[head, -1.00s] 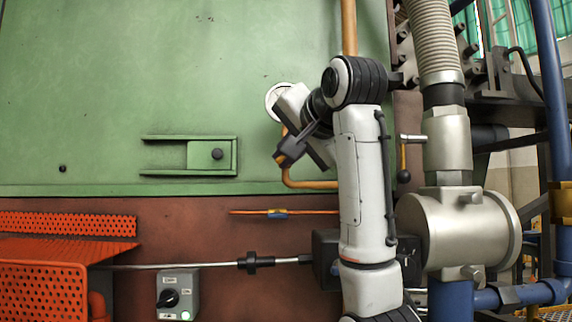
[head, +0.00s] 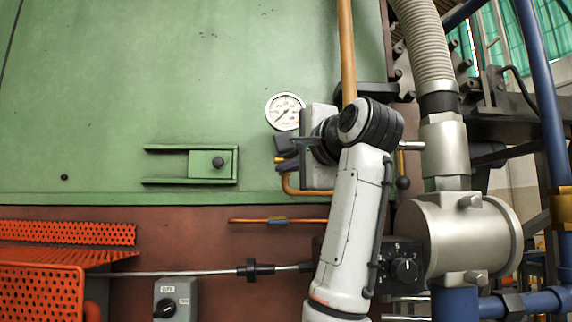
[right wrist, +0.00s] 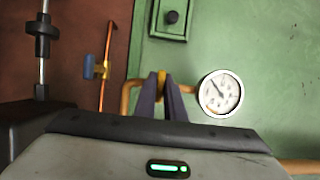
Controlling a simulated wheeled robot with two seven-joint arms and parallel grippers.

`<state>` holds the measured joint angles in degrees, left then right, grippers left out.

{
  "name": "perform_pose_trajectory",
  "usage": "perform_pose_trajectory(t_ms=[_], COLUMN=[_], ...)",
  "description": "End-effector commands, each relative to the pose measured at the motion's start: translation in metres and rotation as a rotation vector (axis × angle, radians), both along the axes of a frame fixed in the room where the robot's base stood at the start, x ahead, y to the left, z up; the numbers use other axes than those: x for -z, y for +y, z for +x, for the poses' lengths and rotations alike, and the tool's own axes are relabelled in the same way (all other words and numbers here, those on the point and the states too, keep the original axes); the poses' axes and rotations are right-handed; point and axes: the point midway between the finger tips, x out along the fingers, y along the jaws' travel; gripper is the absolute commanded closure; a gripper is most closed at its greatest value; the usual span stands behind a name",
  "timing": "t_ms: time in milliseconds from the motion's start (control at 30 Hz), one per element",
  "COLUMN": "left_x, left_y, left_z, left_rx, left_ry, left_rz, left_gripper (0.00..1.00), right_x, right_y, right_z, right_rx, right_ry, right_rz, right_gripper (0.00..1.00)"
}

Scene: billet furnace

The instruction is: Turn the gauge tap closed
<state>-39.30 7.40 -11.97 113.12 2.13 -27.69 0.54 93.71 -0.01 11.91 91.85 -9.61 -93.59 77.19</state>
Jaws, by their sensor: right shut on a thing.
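The gauge tap shows as a small yellow piece (right wrist: 161,80) on the copper pipe (right wrist: 132,92), between the fingertips in the right wrist view. My right gripper (right wrist: 161,92) is shut on it; the fingers hide most of the tap. In the head view the right gripper (head: 282,160) sits just below the round white gauge (head: 285,112), its fingers pointing left and roughly level. The gauge also shows right of the fingers in the right wrist view (right wrist: 220,93), its dial uncovered. My left gripper is in neither view.
A green slotted bracket (head: 190,164) is on the panel to the left. Below are a thin copper pipe with a blue fitting (head: 278,220), a steel rod (head: 200,272) and a grey switch box (head: 176,298). A silver cylinder (head: 465,235) and ribbed hose (head: 424,45) stand right.

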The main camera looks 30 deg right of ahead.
Motion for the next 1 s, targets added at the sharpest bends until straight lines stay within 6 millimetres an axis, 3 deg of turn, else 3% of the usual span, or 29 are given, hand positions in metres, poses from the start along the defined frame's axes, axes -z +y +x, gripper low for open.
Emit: perform_pose_trajectory(t_ms=[500,533,633,1000], left_x=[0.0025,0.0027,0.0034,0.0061], left_y=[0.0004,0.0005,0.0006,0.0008], left_z=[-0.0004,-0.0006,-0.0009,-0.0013], left_rx=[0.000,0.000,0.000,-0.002], left_ry=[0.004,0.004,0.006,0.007], left_rz=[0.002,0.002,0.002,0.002], left_gripper=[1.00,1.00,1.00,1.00], right_x=[0.0010,0.0010,0.0009,0.0004], right_y=[-0.0006,-0.0006,-0.0005,0.0009], right_z=[0.0000,0.0000,0.0000,-0.0065], right_rx=[0.001,0.001,0.001,0.000], right_ry=[-0.008,-0.008,-0.008,-0.011], right_rz=[0.019,0.019,0.018,0.017], right_gripper=[1.00,0.86,0.72,0.72])
